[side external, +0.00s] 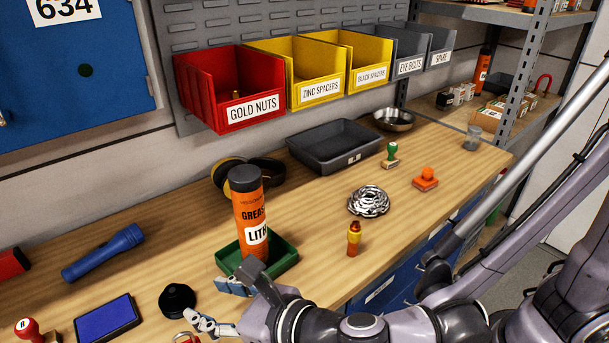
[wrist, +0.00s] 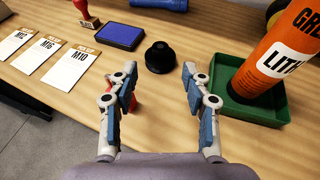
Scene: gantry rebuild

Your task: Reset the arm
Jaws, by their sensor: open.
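My gripper (side external: 222,305) is open, with its blue-padded fingers apart. It is low at the front edge of the wooden bench, in front of the green tray. In the wrist view the gripper (wrist: 160,100) has nothing between its fingers. Past the fingertips stands a black round knob-like object (wrist: 159,57), which also shows in the side external view (side external: 177,299). A red item (wrist: 134,100) shows partly behind the left finger. An orange grease tube (side external: 247,215) stands in the green tray (side external: 284,262), to the right in the wrist view (wrist: 275,55).
A blue ink pad (side external: 107,318) and blue flashlight (side external: 103,252) lie at left. A dark grey tray (side external: 335,146) is at the back, below labelled bins (side external: 230,92).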

